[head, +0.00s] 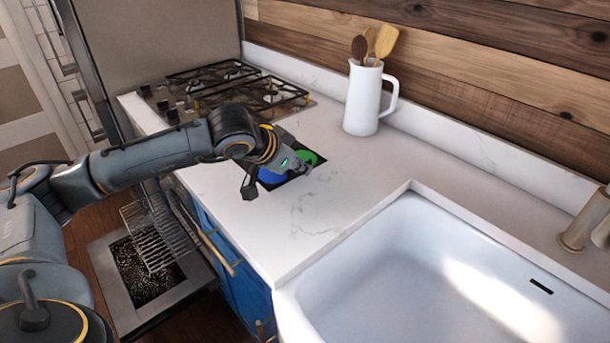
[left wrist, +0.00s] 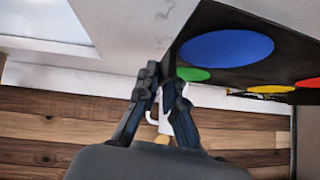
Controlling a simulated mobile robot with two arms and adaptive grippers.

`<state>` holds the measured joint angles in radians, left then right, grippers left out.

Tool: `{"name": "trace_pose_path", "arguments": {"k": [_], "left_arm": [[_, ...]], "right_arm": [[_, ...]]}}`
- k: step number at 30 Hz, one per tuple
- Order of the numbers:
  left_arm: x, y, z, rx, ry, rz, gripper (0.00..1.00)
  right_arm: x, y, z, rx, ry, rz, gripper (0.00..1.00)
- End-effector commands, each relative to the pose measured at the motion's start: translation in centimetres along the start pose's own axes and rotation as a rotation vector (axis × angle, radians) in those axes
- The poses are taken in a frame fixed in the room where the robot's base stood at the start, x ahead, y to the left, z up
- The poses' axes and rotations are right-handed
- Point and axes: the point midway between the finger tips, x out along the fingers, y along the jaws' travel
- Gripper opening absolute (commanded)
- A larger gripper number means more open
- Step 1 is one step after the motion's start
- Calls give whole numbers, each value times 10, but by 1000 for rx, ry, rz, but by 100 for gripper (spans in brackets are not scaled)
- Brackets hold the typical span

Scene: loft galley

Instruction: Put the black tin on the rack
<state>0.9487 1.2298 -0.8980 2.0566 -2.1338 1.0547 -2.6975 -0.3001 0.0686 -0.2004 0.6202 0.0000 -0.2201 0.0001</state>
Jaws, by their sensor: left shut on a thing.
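The black tin (head: 271,177) is a flat dark shape with coloured round spots, at the counter left of the sink. In the left wrist view the tin (left wrist: 225,47) shows blue, green, yellow and red rounds. My left gripper (head: 279,171) is over it, shut on its edge, and hides part of it. In the left wrist view the fingers (left wrist: 163,78) meet at the tin's near corner. I cannot tell if it touches the counter. The wire rack (head: 150,236) sticks out of the open oven at lower left. My right gripper is not in view.
A gas hob (head: 235,88) is behind the tin. A white jug (head: 363,100) with wooden spoons stands by the wall. The white sink (head: 430,260) is at right. The oven door (head: 150,285) hangs open below the rack. Counter (head: 340,190) right of the tin is clear.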

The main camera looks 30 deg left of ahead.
Motion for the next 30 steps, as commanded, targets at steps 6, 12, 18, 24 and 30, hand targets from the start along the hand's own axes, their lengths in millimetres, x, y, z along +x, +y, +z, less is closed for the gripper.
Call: {"name": "trace_pose_path", "arguments": {"k": [6,12,18,24,30], "left_arm": [[28,-4,2,0,3,-1,0],[48,-6,11,0,-3,-1,0],[62,-3,26,1,2,-2,0],[63,-3,26,1,4,-2,0],[64,-3,28,0,2,-2,20]], "right_arm": [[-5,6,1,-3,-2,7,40],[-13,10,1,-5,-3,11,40],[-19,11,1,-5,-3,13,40],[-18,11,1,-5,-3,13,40],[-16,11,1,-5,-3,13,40]]}}
